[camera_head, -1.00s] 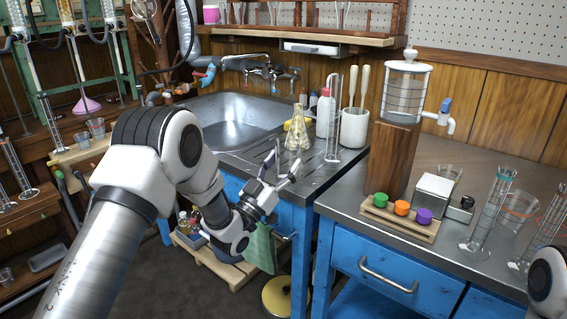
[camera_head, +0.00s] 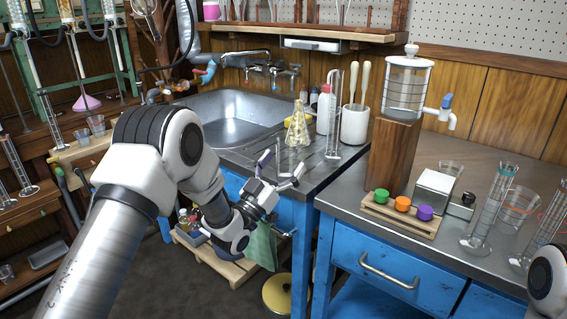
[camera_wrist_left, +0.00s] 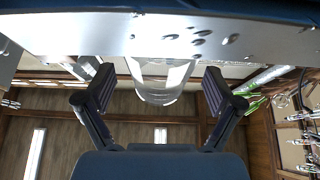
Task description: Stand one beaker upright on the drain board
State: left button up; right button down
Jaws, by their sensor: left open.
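My left gripper (camera_head: 281,168) is open over the front of the drain board (camera_head: 240,156), right of the sink. In the left wrist view, which is upside down, a clear glass beaker (camera_wrist_left: 162,82) stands between the spread fingers (camera_wrist_left: 161,92). Its base meets the slotted metal drain board (camera_wrist_left: 90,35) and its rim points up, so it looks upright. A gap shows between the glass and each finger. In the head view the beaker is too faint to make out clearly. My right gripper is out of view.
A conical flask (camera_head: 298,128), a glass cylinder (camera_head: 334,125) and a white pot (camera_head: 354,125) stand behind the gripper. The sink (camera_head: 235,118) lies to the left. Other beakers stand on the right bench (camera_head: 518,207) and left shelf (camera_head: 96,126).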

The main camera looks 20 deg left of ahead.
pick_arm(q)
jog(key=v, duration=1.2)
jog(key=shift+d, duration=0.1)
